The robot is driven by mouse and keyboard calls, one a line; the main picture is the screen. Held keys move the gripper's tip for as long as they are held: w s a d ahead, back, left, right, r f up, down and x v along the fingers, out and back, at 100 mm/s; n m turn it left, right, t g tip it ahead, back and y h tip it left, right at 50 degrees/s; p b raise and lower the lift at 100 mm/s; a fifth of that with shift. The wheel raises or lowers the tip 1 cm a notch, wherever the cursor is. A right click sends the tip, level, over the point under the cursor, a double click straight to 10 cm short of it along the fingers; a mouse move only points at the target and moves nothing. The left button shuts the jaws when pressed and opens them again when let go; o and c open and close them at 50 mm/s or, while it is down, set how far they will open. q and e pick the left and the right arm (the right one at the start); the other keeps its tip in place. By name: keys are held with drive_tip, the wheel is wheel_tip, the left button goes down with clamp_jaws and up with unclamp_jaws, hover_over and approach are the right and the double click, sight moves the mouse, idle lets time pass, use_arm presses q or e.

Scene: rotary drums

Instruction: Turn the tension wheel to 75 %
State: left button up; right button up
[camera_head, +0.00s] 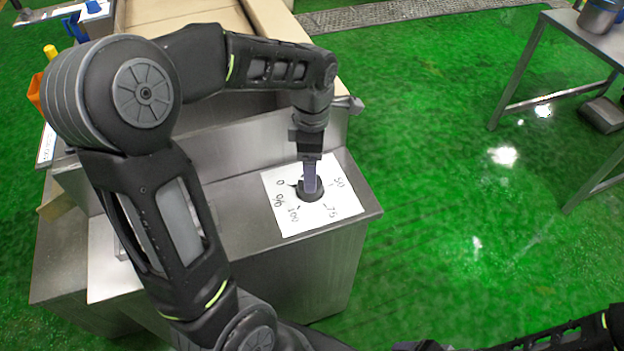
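The tension wheel (312,196) is a small dark round knob on a white dial sheet (281,222) on top of a steel cabinet. The sheet is marked 0, 50, 75, 100 and %. The 0 lies left of the knob, 50 upper right, 75 lower right and 100 lower left. My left gripper (310,184) points down at the knob, its fingers seen edge-on and covering part of it. I cannot tell whether they grip it, nor which mark the wheel points to. My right arm shows at the bottom right; its gripper is out of view.
The steel cabinet (345,222) has a raised back wall behind the dial. A steel table (590,38) with a metal pot (599,14) stands at the upper right. An orange container (36,92) is at the far left. The green floor (440,150) right of the cabinet is clear.

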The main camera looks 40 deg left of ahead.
use_arm(q)
wheel_tip(320, 180, down, 6)
drive_tip(key=shift+r, duration=0.15)
drive_tip(key=shift+c, duration=0.5)
drive_tip(key=c, duration=1.3)
